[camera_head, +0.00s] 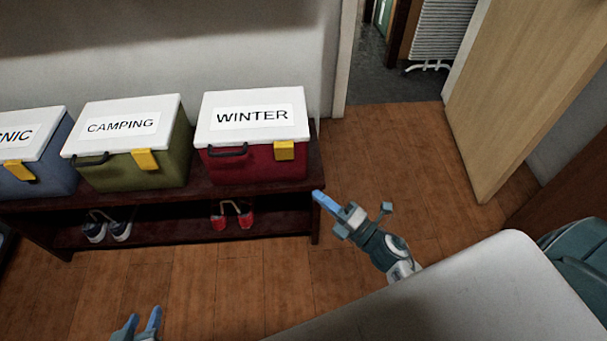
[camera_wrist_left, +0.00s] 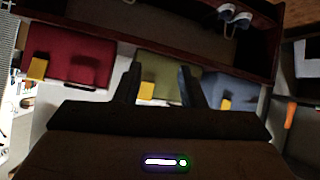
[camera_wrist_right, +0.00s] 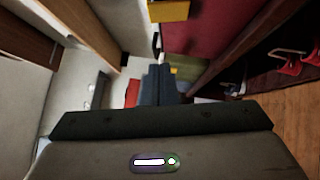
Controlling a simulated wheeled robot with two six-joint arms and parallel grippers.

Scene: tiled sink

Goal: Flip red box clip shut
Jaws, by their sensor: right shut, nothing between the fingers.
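The red box (camera_head: 258,166) has a white lid labelled WINTER (camera_head: 252,115) and stands at the right end of the shelf. Its yellow clip (camera_head: 284,151) is at the front right, by the lid's edge; I cannot tell whether it lies fully against the box. My right gripper (camera_head: 317,196) is shut and empty, right of and below the clip, apart from the box. The right wrist view shows the clip (camera_wrist_right: 168,10) at the top, beyond the shut fingers (camera_wrist_right: 160,75). My left gripper (camera_head: 137,325) is open and empty, low at the front left.
A green CAMPING box (camera_head: 145,172) and a blue box (camera_head: 45,180) stand to the left on the dark shelf (camera_head: 200,198), also with yellow clips. Shoes (camera_head: 108,228) and red sandals (camera_head: 232,215) sit on the lower shelf. Wooden floor before the shelf is clear.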

